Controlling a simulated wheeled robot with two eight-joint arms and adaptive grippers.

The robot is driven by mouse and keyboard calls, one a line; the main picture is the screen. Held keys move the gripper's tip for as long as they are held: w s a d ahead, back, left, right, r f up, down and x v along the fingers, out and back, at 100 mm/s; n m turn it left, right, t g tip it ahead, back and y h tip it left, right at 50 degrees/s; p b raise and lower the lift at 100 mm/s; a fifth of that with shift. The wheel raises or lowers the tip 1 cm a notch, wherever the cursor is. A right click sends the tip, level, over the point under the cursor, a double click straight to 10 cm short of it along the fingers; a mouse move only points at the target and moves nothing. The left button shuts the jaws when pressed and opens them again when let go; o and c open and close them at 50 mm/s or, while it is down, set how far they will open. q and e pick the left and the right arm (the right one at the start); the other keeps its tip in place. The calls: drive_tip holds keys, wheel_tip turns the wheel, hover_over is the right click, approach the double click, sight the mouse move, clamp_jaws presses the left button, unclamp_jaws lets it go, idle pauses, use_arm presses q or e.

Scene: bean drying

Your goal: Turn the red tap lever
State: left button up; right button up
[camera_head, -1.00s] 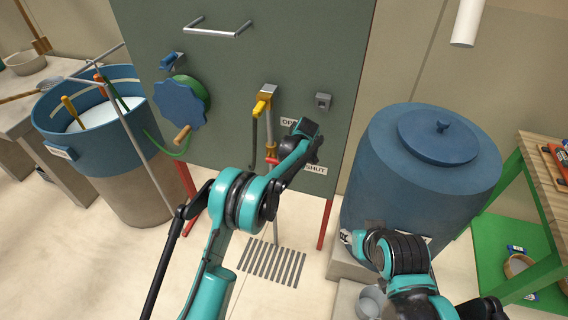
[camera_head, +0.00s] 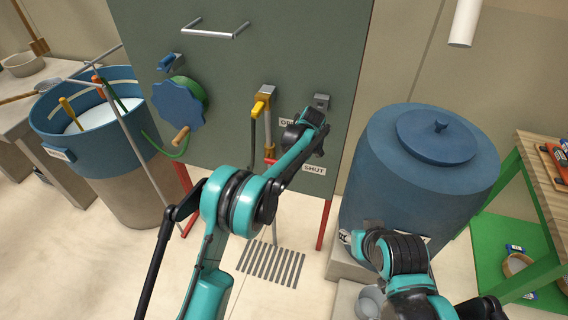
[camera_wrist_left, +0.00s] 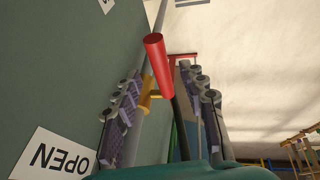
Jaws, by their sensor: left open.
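The red tap lever (camera_wrist_left: 160,62) shows in the left wrist view as a red grip, its end towards the camera. A small red part of it (camera_head: 270,160) shows in the head view beside my left wrist, low on the green panel (camera_head: 235,130). My left gripper (camera_wrist_left: 158,74) is open, with one finger on each side of the lever in the picture; I cannot tell whether either touches it. In the head view my own wrist hides the left fingers. The OPEN label (camera_wrist_left: 53,160) and SHUT label (camera_head: 314,169) are on the panel. My right gripper is out of view.
A yellow-handled tap (camera_head: 262,104) and a blue handwheel (camera_head: 178,104) are on the panel. A blue lidded drum (camera_head: 420,185) stands close on the right. A blue-rimmed tub (camera_head: 85,125) stands left. A floor grate (camera_head: 270,264) lies below.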

use_arm(q)
drive_tip(key=v, duration=0.6)
drive_tip(key=shift+r, duration=0.15)
